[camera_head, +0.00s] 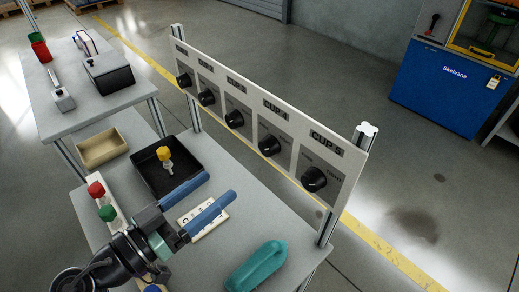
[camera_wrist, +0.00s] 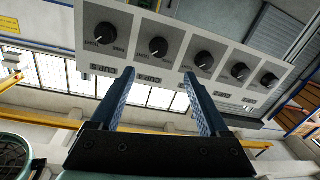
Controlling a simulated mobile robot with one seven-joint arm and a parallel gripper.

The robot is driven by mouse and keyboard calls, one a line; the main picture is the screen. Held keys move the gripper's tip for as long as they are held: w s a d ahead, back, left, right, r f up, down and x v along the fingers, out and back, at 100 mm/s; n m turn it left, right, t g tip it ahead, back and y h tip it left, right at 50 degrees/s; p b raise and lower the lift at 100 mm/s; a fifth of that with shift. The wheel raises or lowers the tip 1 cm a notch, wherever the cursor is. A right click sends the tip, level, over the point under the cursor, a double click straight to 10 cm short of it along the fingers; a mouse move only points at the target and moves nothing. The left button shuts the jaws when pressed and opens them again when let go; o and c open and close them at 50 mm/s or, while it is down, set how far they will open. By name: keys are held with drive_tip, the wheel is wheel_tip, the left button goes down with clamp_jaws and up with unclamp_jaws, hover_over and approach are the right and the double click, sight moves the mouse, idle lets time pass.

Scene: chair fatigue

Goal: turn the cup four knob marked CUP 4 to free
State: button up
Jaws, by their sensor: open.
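The CUP 4 knob (camera_head: 270,145) is a round black dial on the pale label panel, second from the right in the head view. In the wrist view, which is upside down, the CUP 4 knob (camera_wrist: 158,46) is second from the left, and its white mark points lower left, towards the tight side. My gripper (camera_head: 221,185) has two blue fingers, spread apart with nothing between them. It is in front of the panel and apart from the knob. In the wrist view the open fingertips (camera_wrist: 158,78) lie below the knob in the picture.
The CUP 5 knob (camera_head: 314,179) and CUP 3 knob (camera_head: 234,119) flank it.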

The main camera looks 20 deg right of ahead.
sight(264, 149)
drive_tip(key=p+x, duration=0.1)
drive_tip(key=x, duration=1.1)
drive_tip(key=shift+w+d, duration=0.1)
drive_tip(key=shift+d, duration=0.2)
clamp_jaws()
